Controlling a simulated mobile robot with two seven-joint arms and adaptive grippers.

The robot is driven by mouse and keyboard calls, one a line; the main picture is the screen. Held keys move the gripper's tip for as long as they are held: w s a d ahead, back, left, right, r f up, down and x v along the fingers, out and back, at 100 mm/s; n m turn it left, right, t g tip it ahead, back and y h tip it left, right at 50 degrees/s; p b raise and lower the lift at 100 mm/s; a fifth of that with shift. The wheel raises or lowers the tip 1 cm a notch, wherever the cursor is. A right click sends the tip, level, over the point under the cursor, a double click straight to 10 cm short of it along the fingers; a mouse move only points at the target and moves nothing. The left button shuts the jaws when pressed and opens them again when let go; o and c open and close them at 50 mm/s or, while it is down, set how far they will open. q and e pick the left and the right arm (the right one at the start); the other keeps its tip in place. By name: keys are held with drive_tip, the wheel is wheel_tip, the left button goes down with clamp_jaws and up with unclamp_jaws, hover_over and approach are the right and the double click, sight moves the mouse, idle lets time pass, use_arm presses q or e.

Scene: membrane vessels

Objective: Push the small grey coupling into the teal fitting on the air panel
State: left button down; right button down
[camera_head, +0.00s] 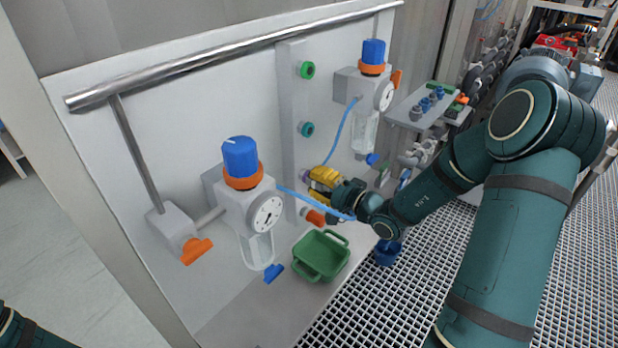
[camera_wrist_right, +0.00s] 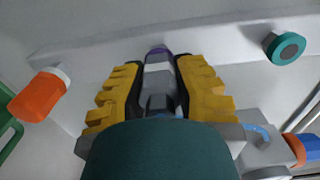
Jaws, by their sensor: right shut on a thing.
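The teal fitting (camera_head: 307,129) sticks out of the narrow upright strip of the air panel (camera_head: 290,110), below a green fitting. It also shows at upper right in the right wrist view (camera_wrist_right: 285,47). My right gripper (camera_head: 318,183) has yellow fingers (camera_wrist_right: 158,82) and is shut on the small grey coupling (camera_wrist_right: 157,88). It is at the strip, below the teal fitting, in front of a purple fitting (camera_wrist_right: 157,51). I cannot tell whether coupling and purple fitting touch. The fingers hide most of the coupling in the head view. My left gripper is out of view.
A green fitting (camera_head: 307,70) and an orange fitting (camera_head: 312,216) share the strip. Regulators with blue knobs (camera_head: 240,155) (camera_head: 373,51) stand either side, with thin blue hoses (camera_head: 300,195) near my right gripper. A green bin (camera_head: 321,257) sits below; a blue container (camera_head: 387,253) stands right.

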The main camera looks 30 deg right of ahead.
sight(310, 131)
drive_tip(key=shift+s+d, duration=0.2)
drive_tip(key=shift+s, duration=0.3)
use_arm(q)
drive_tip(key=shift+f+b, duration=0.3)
use_arm(e)
drive_tip(key=shift+v, duration=2.25)
